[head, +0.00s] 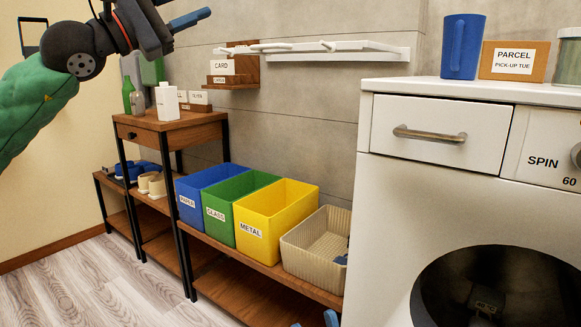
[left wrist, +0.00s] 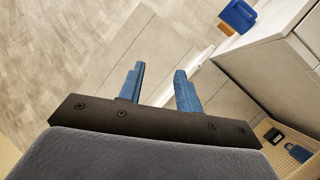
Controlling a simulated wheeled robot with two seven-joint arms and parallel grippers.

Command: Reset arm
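My left arm comes in from the top left of the head view, and its gripper (head: 186,12) is raised near the top edge. In the left wrist view the two blue fingers of the left gripper (left wrist: 160,86) stand apart with nothing between them. At the bottom edge of the head view two blue fingertips of my right gripper (head: 314,321) show apart. The rest of the right gripper is out of frame.
Blue (head: 187,210), green (head: 217,222) and yellow (head: 248,232) bins and a beige basket (head: 290,258) stand on a low wooden shelf. A white washer (head: 375,220) stands right, with a blue mug (head: 462,48) and parcel box (head: 541,62). Floor at left is clear.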

